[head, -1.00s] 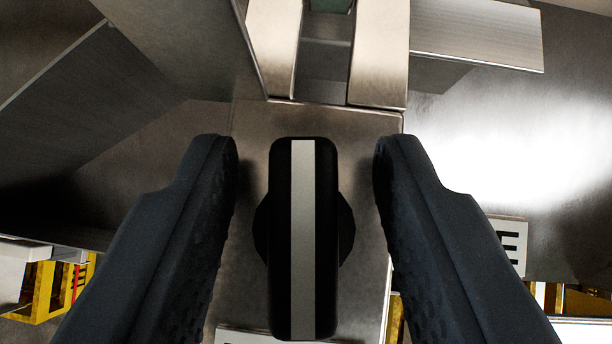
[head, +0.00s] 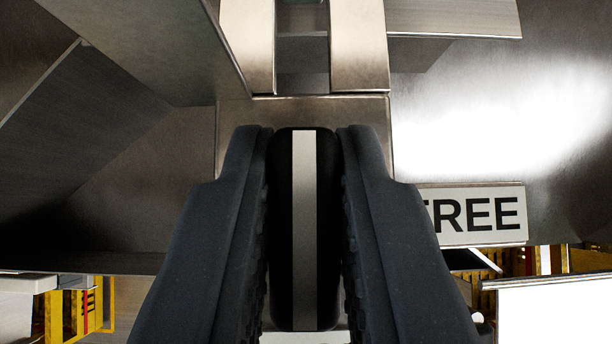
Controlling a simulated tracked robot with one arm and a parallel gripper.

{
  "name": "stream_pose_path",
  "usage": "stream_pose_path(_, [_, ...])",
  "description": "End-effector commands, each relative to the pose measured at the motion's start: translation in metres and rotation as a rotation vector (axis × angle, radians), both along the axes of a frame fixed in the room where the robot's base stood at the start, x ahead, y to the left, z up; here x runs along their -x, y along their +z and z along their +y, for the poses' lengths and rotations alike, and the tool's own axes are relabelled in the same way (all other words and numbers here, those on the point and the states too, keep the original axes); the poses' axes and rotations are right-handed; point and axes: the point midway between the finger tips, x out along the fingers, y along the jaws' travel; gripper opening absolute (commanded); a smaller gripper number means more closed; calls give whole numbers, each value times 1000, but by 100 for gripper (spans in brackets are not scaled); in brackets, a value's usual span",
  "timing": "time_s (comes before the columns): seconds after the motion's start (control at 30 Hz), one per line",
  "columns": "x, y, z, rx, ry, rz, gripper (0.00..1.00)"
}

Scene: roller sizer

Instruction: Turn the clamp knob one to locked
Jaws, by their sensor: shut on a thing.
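The clamp knob (head: 304,230) is a black bar-shaped handle with a pale grey stripe along its length. Its bar stands vertical in the head view, in front of a metal plate (head: 232,125). My gripper (head: 305,140) is shut on the knob, one dark ribbed finger against each long side. The knob's round base is hidden behind the fingers. A white label reading "FREE" (head: 480,216) is to the right of the knob, its left end covered by the right finger.
Two metal uprights (head: 358,45) rise above the plate with a gap between them. A slanted metal panel (head: 150,40) is at upper left. Yellow frames (head: 92,308) show low on the left. A white panel (head: 555,310) is at lower right.

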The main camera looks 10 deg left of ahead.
Motion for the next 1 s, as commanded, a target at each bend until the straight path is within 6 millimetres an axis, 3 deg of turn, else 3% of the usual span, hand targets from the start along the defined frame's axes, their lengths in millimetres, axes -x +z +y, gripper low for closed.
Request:
stream_pose_path(0.1, [0, -1, 0, -1, -1, 1, 0])
stream_pose_path(0.13, [0, -1, 0, -1, -1, 1, 20])
stream_pose_path(0.2, [0, -1, 0, -1, -1, 1, 36])
stream_pose_path(0.57, [2, 2, -1, -1, 1, 0, 36])
stream_pose_path(1.0, [43, 47, -9, 0, -1, -3, 36])
